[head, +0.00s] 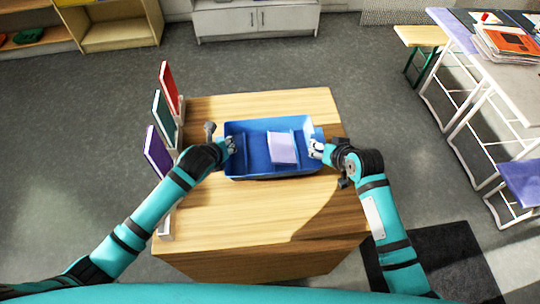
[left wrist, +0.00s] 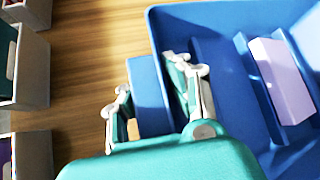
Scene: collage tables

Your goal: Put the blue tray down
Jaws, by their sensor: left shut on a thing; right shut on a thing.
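The blue tray (head: 262,171) is over the middle of the wooden table (head: 290,215), roughly level, with a lilac block (head: 283,148) inside. I cannot tell whether its base touches the table. My left gripper (head: 231,146) is shut on the tray's left side. In the left wrist view, the fingers (left wrist: 152,100) are on either side of a blue handle tab on the tray (left wrist: 205,22), and the lilac block (left wrist: 282,82) lies beyond. My right gripper (head: 317,149) is shut on the tray's right side. The tray's underside is hidden.
Red (head: 169,88), teal (head: 163,117) and purple (head: 157,151) panels stand in a pale holder along the table's left edge. The table's front part is bare. A white-legged table (head: 510,85) with papers stands right; shelves and a cabinet (head: 256,20) are behind.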

